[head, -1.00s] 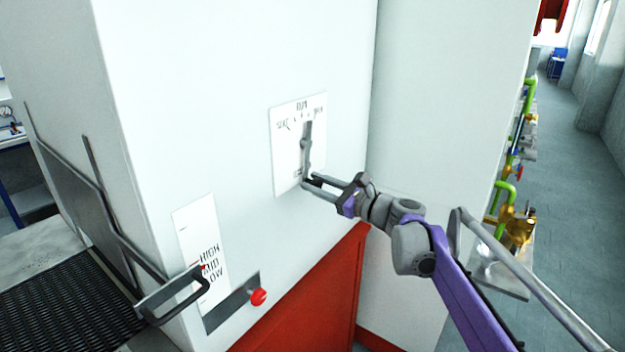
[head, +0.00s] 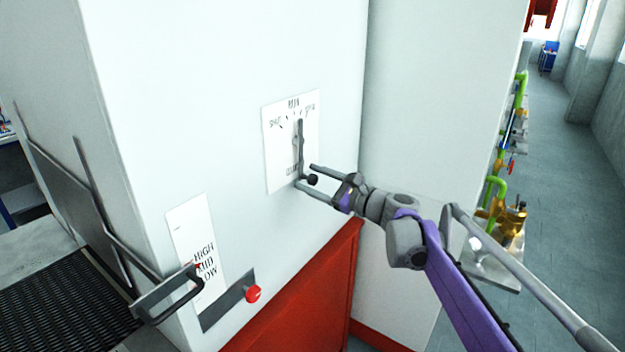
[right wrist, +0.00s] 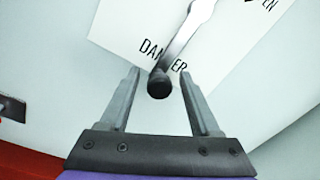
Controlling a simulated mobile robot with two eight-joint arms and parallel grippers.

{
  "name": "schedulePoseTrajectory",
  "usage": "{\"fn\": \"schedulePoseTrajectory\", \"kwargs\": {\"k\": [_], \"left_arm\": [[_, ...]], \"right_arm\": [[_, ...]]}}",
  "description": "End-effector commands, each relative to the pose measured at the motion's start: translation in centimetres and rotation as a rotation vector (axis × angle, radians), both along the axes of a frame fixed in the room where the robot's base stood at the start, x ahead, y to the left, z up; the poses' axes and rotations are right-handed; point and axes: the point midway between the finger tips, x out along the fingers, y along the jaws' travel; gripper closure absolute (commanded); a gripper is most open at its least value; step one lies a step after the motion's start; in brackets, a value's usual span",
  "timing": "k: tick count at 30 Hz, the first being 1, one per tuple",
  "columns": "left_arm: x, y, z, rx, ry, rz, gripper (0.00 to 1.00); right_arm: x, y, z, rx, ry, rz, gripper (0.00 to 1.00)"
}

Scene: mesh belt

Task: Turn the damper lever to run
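The damper lever (head: 301,148) is a grey bar on a white label plate (head: 278,152) on the pale cabinet wall. It stands near vertical, its upper end toward the word RUN, with other marks left and right of that word. A dark round knob (head: 312,180) is at its lower end. My right gripper (head: 306,177) is open, with a finger on either side of the knob. In the right wrist view the knob (right wrist: 160,83) sits between the spread fingers (right wrist: 158,92), with gaps on both sides, and the plate reads DAMPER behind it. My left gripper is not in view.
A HIGH, MID, LOW label (head: 203,255) and a red knob (head: 253,294) are on the cabinet at lower left. A bar handle (head: 170,297) sticks out beside the dark mesh belt (head: 60,305). Pipes with valves (head: 500,200) stand at right beside an open aisle.

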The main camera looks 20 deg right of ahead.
Motion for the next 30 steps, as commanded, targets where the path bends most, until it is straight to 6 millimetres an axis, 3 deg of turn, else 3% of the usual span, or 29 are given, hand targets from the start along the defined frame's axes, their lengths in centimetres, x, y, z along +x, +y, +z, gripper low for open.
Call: {"fn": "schedulePoseTrajectory", "kwargs": {"k": [11,24,30], "left_arm": [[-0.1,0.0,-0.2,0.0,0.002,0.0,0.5],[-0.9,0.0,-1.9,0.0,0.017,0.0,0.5],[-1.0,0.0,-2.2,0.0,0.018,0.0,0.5]], "right_arm": [[-0.6,-0.5,0.0,0.001,0.001,-0.001,0.36],[-7.2,-5.2,-0.4,0.0,0.001,-0.003,0.36],[-8.7,-6.2,-0.4,0.0,0.0,-0.001,0.36]]}}
